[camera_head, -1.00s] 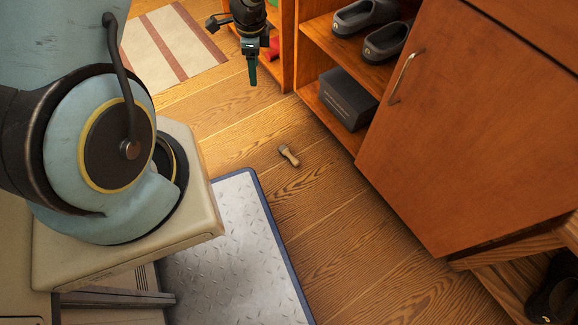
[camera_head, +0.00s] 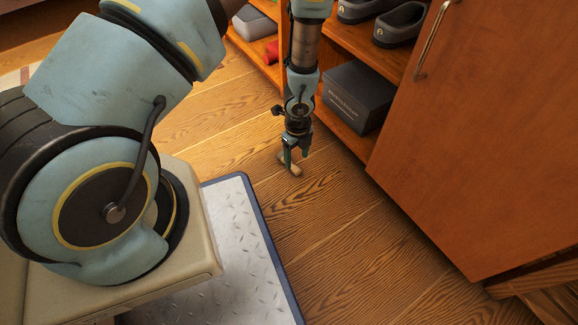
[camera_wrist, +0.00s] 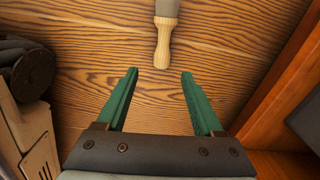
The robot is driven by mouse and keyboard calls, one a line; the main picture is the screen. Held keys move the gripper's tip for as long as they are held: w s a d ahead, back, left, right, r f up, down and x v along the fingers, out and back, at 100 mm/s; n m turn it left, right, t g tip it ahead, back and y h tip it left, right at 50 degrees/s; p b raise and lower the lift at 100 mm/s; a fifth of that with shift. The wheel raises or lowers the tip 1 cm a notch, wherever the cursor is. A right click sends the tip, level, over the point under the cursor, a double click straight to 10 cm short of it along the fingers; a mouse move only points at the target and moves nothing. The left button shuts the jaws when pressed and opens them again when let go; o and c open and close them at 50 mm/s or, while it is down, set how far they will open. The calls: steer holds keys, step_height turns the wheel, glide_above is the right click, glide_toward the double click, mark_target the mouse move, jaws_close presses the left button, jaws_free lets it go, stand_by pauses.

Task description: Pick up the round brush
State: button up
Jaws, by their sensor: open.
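The round brush lies on the wooden floor. In the head view the brush (camera_head: 291,168) shows just below my fingertips, its upper part partly hidden by the gripper. In the wrist view the brush (camera_wrist: 164,35) has a pale wooden handle pointing toward my gripper and a grey part cut off by the top edge. My gripper (camera_head: 296,160) points down close to the brush. In the wrist view my gripper (camera_wrist: 160,72) has its two green fingers apart with bare floor between them. The handle's end sits around the fingertip line, between the two tips in the picture.
An orange-brown cabinet (camera_head: 470,140) stands at the right, with an open shelf unit holding a dark box (camera_head: 357,96) and grey shoes (camera_head: 400,24). A grey metal-patterned mat (camera_head: 245,240) lies at lower left of the brush. The floor below the brush is clear.

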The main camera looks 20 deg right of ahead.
mark_target(297, 168)
step_height(297, 168, down, 6)
steer(key=b, duration=0.4)
steer(key=shift+w+d+f, duration=0.15)
steer(key=shift+f, duration=0.1)
jaws_close()
stand_by(0.3)
